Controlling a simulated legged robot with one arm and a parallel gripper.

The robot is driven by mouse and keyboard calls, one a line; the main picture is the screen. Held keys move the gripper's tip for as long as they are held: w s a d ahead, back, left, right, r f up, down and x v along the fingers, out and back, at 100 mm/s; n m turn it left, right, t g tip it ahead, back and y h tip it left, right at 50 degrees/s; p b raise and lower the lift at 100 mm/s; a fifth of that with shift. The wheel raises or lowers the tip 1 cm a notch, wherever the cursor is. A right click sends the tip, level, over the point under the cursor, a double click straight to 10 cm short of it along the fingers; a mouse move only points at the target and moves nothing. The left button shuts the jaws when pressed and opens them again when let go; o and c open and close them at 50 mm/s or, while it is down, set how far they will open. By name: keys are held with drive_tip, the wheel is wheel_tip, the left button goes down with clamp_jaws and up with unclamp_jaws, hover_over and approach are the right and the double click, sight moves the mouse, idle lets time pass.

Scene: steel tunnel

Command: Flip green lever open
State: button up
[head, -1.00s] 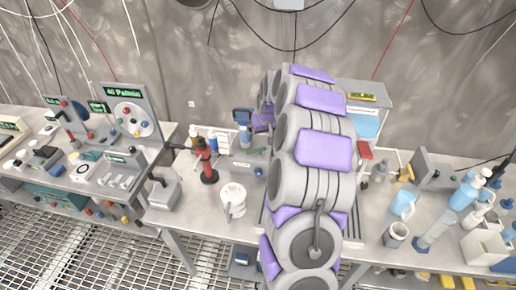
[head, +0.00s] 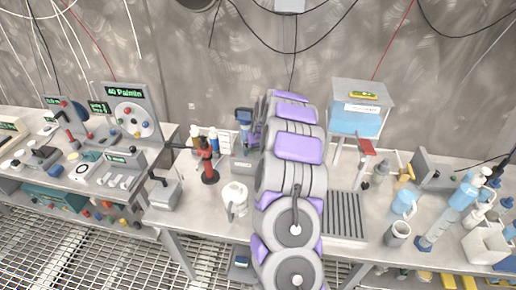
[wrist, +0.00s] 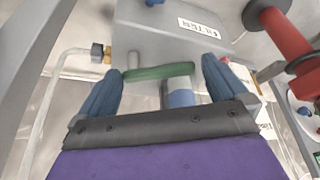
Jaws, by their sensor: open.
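In the wrist view the green lever (wrist: 158,72) is a flat bar lying nearly level across the front of a grey box (wrist: 170,35) with a white label. My gripper (wrist: 163,66) has two blue fingers, spread wide and open. The lever lies between the fingertips, its left end close to the left finger and its right end short of the right one. I cannot tell whether they touch. In the head view the grey box (head: 244,168) stands on the bench, left of my arm. The lever is not clear there.
A red stand (wrist: 288,38) is close on the right in the wrist view; it also shows in the head view (head: 208,160). A white mug (head: 236,198) stands in front of the box. A blue liquid tank (head: 356,122) and ribbed plate (head: 345,215) are right of my arm.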

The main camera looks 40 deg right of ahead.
drive_tip(key=shift+w+f, duration=0.1)
drive_tip(key=shift+w, duration=0.05)
drive_tip(key=shift+c, duration=0.3)
drive_tip(key=shift+d, duration=0.4)
drive_tip(key=c, duration=0.4)
drive_tip(key=shift+w, duration=0.1)
drive_tip(key=c, duration=0.7)
drive_tip(key=shift+r, duration=0.2)
drive_tip(key=shift+s+r+n+y+b, duration=0.1)
drive_tip(key=shift+s+n+y+b, duration=0.15)
drive_tip(key=shift+n, duration=0.5)
drive_tip(key=shift+s+n+y+b, duration=0.1)
drive_tip(key=shift+n+y+b, duration=0.2)
drive_tip(key=shift+n, duration=0.45)
drive_tip(key=shift+d, duration=0.1)
